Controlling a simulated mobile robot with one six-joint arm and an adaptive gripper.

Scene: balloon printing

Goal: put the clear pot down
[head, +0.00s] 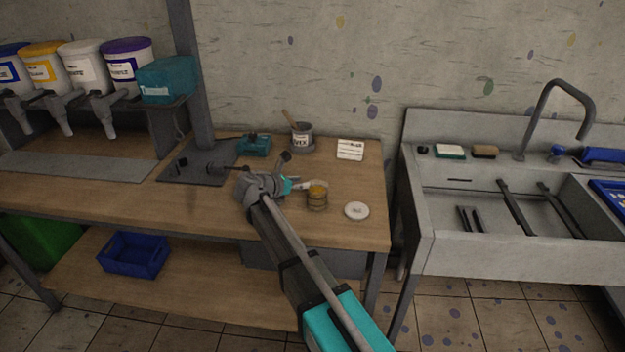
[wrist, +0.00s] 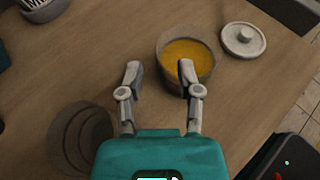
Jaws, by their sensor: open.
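The clear pot (head: 317,198) stands upright on the wooden table, with yellow-orange contents. It also shows in the wrist view (wrist: 186,62), just ahead of my right fingertip. My gripper (head: 290,172) is open, and in the wrist view its two fingers (wrist: 160,70) are spread apart with bare table between them. The right fingertip overlaps the near left edge of the pot in that view; I cannot tell whether it touches. Nothing is held between the fingers. A round white lid (head: 357,210) with a knob lies to the right of the pot.
A grey cup marked MIX (head: 302,138) with a stick stands behind, beside a white card (head: 351,149). A teal device (head: 254,145) and a dark plate (head: 200,165) are to the left. The table's right edge (head: 386,200) is near the lid. A sink (head: 500,235) is beyond.

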